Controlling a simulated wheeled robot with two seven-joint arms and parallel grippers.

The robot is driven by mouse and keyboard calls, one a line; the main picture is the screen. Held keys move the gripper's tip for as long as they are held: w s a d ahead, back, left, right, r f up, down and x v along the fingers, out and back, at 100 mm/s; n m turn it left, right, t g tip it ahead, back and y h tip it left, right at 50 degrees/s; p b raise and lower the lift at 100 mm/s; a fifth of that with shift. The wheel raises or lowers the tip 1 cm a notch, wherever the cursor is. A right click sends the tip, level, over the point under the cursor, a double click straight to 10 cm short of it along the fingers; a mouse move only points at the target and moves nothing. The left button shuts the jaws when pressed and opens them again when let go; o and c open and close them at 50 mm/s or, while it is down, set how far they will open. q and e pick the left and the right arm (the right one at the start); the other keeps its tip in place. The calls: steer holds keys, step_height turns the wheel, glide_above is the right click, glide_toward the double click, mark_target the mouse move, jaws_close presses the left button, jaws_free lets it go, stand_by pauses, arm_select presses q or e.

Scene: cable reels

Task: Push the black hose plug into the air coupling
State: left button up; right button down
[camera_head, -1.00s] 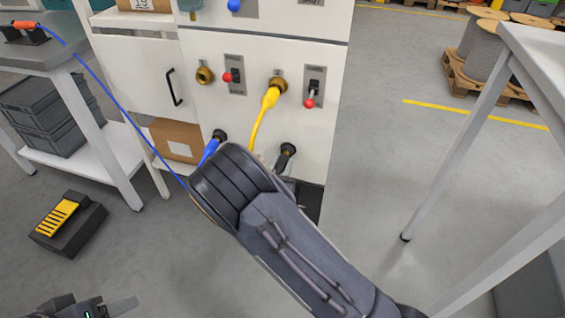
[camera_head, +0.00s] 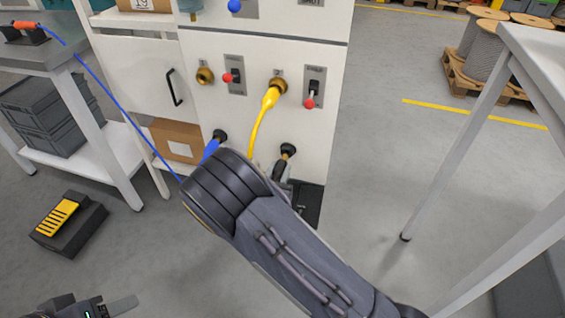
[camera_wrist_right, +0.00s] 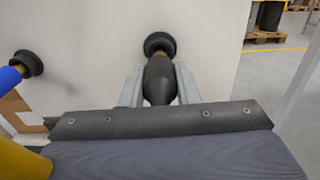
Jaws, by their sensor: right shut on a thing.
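The black hose plug (camera_wrist_right: 159,82) is a dark rounded body between the two fingers of my right gripper (camera_wrist_right: 158,76), which is shut on it. A brass-coloured tip shows between the plug and the black round collar of the air coupling (camera_wrist_right: 160,43) on the white panel. The tip reaches the collar's mouth; how deep it sits is hidden. In the head view the coupling (camera_head: 288,150) is at the panel's lower right, with the plug (camera_head: 279,170) just below it, partly behind my right arm. My left gripper (camera_head: 108,306) is at the lower left edge, partly cut off.
A blue plug (camera_head: 210,149) sits at a similar black collar to the left. A yellow hose (camera_head: 258,118) hangs from a brass fitting above. Red-knobbed levers (camera_head: 309,103) stand out from the panel. A table (camera_head: 480,120) stands right; open floor lies between.

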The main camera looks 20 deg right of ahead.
arm_select(q)
steer(key=shift+r, duration=0.1)
arm_select(e)
steer(key=shift+v, duration=1.1)
arm_select(q)
steer(key=shift+r, duration=0.15)
arm_select(e)
steer(key=v, duration=0.6)
stand_by(0.4)
